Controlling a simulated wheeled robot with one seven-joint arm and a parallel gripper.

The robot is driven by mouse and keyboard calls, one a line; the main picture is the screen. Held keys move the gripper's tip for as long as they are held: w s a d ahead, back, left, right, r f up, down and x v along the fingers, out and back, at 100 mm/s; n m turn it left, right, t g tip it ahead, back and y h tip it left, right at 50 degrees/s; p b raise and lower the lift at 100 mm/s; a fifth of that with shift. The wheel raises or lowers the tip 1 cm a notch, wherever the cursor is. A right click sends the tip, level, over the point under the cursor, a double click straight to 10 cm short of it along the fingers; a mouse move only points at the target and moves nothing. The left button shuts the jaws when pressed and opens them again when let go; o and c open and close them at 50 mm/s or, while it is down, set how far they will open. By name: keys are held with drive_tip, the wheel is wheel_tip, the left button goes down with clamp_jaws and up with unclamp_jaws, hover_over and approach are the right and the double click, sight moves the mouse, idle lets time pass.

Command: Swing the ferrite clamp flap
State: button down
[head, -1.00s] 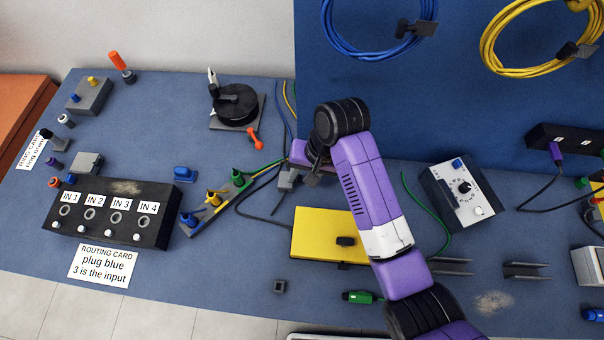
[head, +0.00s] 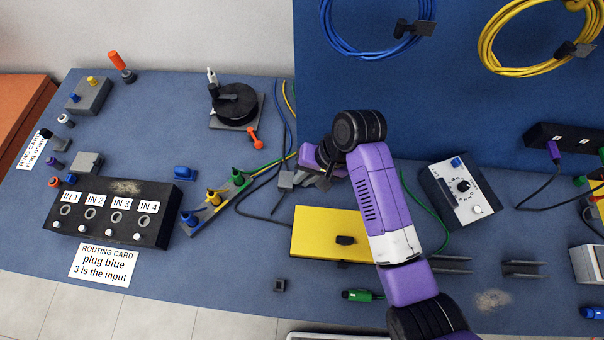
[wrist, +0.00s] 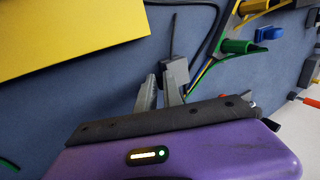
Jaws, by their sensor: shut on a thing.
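The ferrite clamp (head: 286,180) is a small grey block on the dark cable, left of my gripper in the head view. In the wrist view the clamp (wrist: 178,69) is a dark grey block just beyond the fingertips. My gripper (head: 302,178) is low over the mat at the clamp's right side. In the wrist view my gripper (wrist: 166,82) has its two grey fingers close together against the clamp. It is shut on what appears to be the clamp's flap. The flap is mostly hidden by the fingers, so its angle cannot be told.
A yellow panel (head: 325,222) lies in front of the clamp. The colored plug row (head: 214,208) and a black reel (head: 236,104) stand to the left. Loose cables (head: 262,180) run beside the clamp. The blue upright board (head: 420,90) rises behind my arm.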

drive_tip(key=c, duration=1.5)
unclamp_jaws()
drive_tip(key=v, duration=0.7)
drive_tip(key=shift+d+r+b, duration=0.2)
drive_tip(key=shift+r+b, duration=0.1)
drive_tip(key=shift+r, duration=0.05)
